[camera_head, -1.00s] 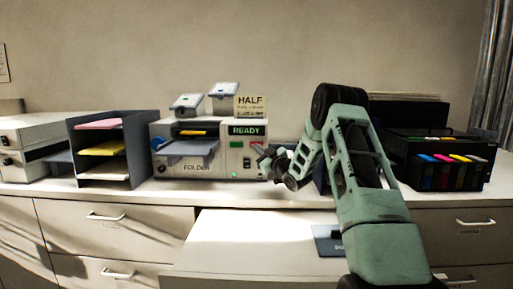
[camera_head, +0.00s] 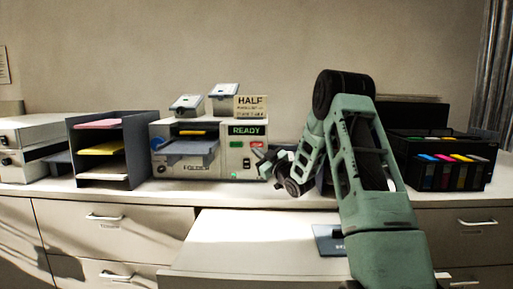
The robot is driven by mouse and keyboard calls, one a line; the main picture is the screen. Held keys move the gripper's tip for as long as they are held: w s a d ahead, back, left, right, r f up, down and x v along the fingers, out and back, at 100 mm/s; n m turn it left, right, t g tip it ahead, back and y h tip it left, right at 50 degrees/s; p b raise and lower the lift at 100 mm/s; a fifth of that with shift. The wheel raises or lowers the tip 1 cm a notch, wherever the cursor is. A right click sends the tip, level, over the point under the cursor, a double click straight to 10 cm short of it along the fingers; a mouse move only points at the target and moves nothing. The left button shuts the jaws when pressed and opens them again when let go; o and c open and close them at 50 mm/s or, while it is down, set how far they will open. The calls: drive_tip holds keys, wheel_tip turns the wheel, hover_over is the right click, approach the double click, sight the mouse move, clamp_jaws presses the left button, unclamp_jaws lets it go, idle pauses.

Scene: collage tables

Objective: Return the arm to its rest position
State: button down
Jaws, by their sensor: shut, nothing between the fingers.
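My arm is a green, jointed arm that rises from the bottom right and bends at a black elbow joint. My gripper (camera_head: 262,160) hangs at the left end of the arm, in front of the right side of the folder machine (camera_head: 215,172). It is shut and holds nothing. The fingertips are small in view and lie close to the machine's red button in the picture; I cannot tell whether they touch it. The machine shows a green READY display (camera_head: 247,130) and a sign reading HALF (camera_head: 251,106).
A grey paper sorter (camera_head: 137,150) stands left of the machine. A black holder with coloured cartridges (camera_head: 440,168) stands at the right, partly behind my arm. An open drawer or pull-out surface (camera_head: 245,245) juts forward below the counter.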

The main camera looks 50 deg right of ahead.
idle(0.7)
drive_tip(key=w+a+f+g+y, duration=0.1)
drive_tip(key=w+a+g, duration=0.2)
drive_tip(key=a, duration=0.8)
drive_tip(key=w+a+f+g+y, duration=0.1)
drive_tip(key=w+a+f+g, duration=0.15)
drive_tip(key=a, duration=0.75)
drive_tip(key=s+a+f+g+y, duration=0.1)
drive_tip(key=s+a+g, duration=0.15)
drive_tip(key=a, duration=0.65)
drive_tip(key=s+a+f+g+y, duration=0.1)
drive_tip(key=s+a+f+g, duration=0.15)
drive_tip(key=a, duration=0.55)
drive_tip(key=s+a+f+n+g, duration=0.1)
drive_tip(key=s+a+f+g, duration=0.15)
drive_tip(key=s+a, duration=0.6)
drive_tip(key=s+a+f+n+g, duration=0.1)
drive_tip(key=s+a+g, duration=0.2)
drive_tip(key=s+a, duration=0.55)
drive_tip(key=s+d+f+n+g+h, duration=0.1)
drive_tip(key=s+g, duration=0.4)
drive_tip(key=s, duration=1.6)
drive_tip(key=shift+s, duration=0.2)
drive_tip(key=shift+d+f, duration=0.1)
